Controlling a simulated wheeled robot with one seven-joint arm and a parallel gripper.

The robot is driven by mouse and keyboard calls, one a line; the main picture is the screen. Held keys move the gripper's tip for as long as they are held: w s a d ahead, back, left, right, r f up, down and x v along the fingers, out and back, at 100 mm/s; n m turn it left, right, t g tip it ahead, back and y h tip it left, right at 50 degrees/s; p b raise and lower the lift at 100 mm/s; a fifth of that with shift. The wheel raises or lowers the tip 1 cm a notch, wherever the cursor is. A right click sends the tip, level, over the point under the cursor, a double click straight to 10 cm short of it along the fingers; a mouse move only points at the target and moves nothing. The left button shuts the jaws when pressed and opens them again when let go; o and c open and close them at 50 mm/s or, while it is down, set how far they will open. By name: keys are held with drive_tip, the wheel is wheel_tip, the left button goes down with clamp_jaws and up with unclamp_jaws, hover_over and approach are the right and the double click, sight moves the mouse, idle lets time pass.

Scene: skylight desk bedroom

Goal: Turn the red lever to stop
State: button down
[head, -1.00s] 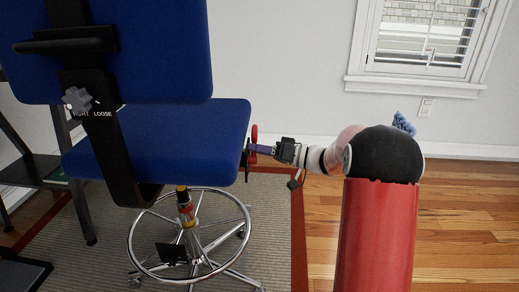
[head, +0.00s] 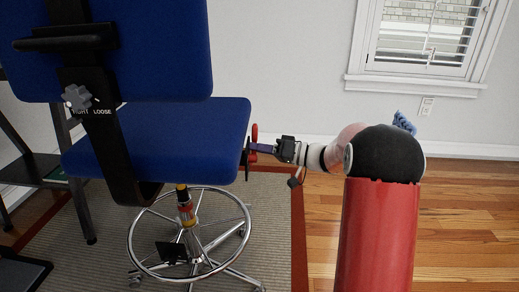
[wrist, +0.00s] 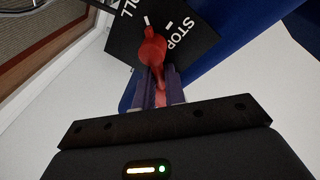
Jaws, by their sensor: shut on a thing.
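The red lever (wrist: 153,47) sits on a black plate (wrist: 198,45) at the chair seat's edge. In the wrist view the plate reads "STOP" on the right and letters ending in "LL" on the left. The lever's white mark lies between the two words. My gripper (wrist: 160,88) is shut on the lever's handle, which shows between the purple fingers. In the head view the lever (head: 254,133) shows as red parts at the seat's right side, partly covered by my gripper (head: 258,148).
The blue chair (head: 170,140) stands on a grey rug (head: 270,215) with a red border. A chrome foot ring (head: 140,262) circles its base. A dark shelf (head: 35,170) stands left. Wood floor (head: 460,220) on the right is clear.

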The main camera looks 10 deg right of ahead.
drive_tip(key=shift+w+d+f+m+g+h+p, duration=0.15)
drive_tip(key=shift+w+f+m+g+p, duration=0.15)
drive_tip(key=shift+m, duration=1.05)
drive_tip(key=shift+w+f+m+g+h+p, duration=0.15)
drive_tip(key=shift+f+m+g, duration=0.3)
drive_tip(key=shift+m, duration=0.85)
drive_tip(key=shift+w+d+f+m+g+h+p, duration=0.1)
drive_tip(key=shift+f+m+g+h+p, duration=0.2)
drive_tip(key=shift+m, duration=1.05)
drive_tip(key=shift+f+g, duration=0.1)
drive_tip(key=shift+g, duration=0.15)
drive_tip(key=c, duration=1.5)
unclamp_jaws()
drive_tip(key=shift+o, duration=0.2)
drive_tip(key=v, duration=0.7)
drive_tip(key=shift+s+d, duration=0.2)
drive_tip(key=shift+d, duration=0.1)
